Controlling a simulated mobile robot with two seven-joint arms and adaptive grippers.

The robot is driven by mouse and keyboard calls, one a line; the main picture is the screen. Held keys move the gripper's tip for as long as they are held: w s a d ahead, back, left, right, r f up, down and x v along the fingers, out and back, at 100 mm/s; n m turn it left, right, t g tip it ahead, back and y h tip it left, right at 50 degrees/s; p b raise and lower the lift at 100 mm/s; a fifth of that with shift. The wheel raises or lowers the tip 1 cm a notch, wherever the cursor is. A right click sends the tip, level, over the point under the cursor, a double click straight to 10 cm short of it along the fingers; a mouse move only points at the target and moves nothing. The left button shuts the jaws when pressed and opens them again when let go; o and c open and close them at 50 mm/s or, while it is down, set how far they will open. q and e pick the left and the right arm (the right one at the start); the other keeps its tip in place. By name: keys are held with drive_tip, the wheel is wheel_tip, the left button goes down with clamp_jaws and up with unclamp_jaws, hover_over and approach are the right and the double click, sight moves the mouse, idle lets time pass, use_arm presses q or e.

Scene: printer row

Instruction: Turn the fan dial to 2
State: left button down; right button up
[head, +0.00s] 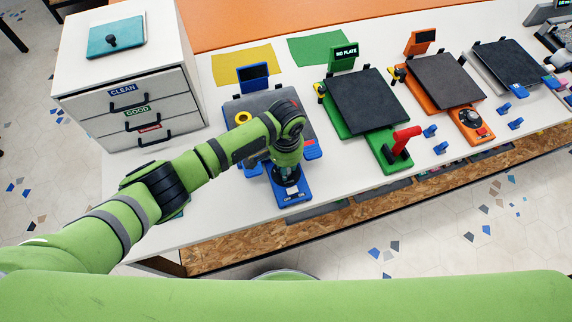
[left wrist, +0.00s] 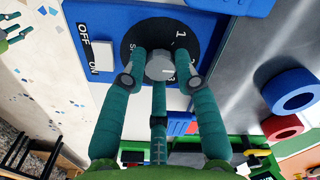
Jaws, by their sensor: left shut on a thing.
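The blue printer (head: 292,195) stands on the white table, and its dial is hidden under my gripper in the head view. In the left wrist view the dial is a grey knob (left wrist: 160,66) on a black disc (left wrist: 150,27) marked 1, 2 and 3, with "S" letters at the left. A pale line on the knob seems to point right, roughly toward the 2, but I cannot read it surely. My left gripper (left wrist: 160,75) is shut on the knob, teal fingers around it. It also shows in the head view (head: 287,172).
A white rocker switch (left wrist: 103,55) marked OFF and ON sits beside the dial. A green printer (head: 368,105) with a red lever (head: 402,140) and an orange printer (head: 447,85) stand to the right. A drawer cabinet (head: 130,85) stands at the left.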

use_arm(q)
drive_tip(key=c, duration=0.9)
unclamp_jaws()
drive_tip(key=shift+c, duration=0.2)
drive_tip(key=shift+r, duration=0.15)
wheel_tip(320, 180, up, 12)
drive_tip(key=shift+s+f, duration=0.15)
drive_tip(key=shift+f, duration=0.05)
